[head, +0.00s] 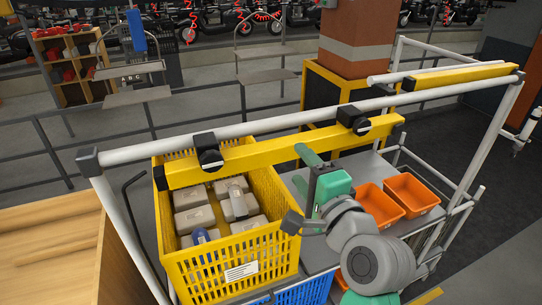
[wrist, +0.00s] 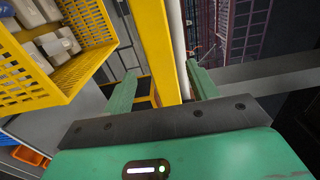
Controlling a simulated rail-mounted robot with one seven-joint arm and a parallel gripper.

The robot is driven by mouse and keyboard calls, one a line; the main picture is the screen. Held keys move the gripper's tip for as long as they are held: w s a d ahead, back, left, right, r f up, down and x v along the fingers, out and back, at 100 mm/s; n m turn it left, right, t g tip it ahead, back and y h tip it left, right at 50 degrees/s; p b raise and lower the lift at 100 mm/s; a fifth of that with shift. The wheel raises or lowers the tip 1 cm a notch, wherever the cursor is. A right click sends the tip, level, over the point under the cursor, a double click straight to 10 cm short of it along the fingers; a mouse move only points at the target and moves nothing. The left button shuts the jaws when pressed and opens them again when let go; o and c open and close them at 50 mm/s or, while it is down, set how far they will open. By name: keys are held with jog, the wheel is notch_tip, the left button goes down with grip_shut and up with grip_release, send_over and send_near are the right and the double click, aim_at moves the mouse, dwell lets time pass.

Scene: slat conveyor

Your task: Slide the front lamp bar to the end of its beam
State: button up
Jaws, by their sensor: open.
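The front lamp bar, a long yellow bar (head: 270,153), hangs on black clamps from the front white round beam (head: 290,121). Its left end is near the beam's left end; bare beam continues to its right. My gripper (head: 304,170) is open and empty at the lower edge of the bar, right of its middle. In the wrist view the yellow bar (wrist: 157,45) runs up the picture between the two green fingers (wrist: 162,72), with gaps on both sides. The white beam (wrist: 178,40) shows beside it. I cannot tell how deep the bar sits between the fingers.
A yellow crate (head: 232,262) of grey boxes stands below the bar's left half; its side is near the fingers in the wrist view (wrist: 85,45). Orange bins (head: 412,194) stand on the grey shelf at right. A second yellow bar (head: 460,76) lies behind at right.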

aim_at(291, 153)
jog(key=p+x, duration=0.1)
jog(key=x, duration=0.6)
jog(key=shift+w+a, duration=0.1)
jog(key=shift+w, duration=0.1)
jog(key=shift+c, duration=0.2)
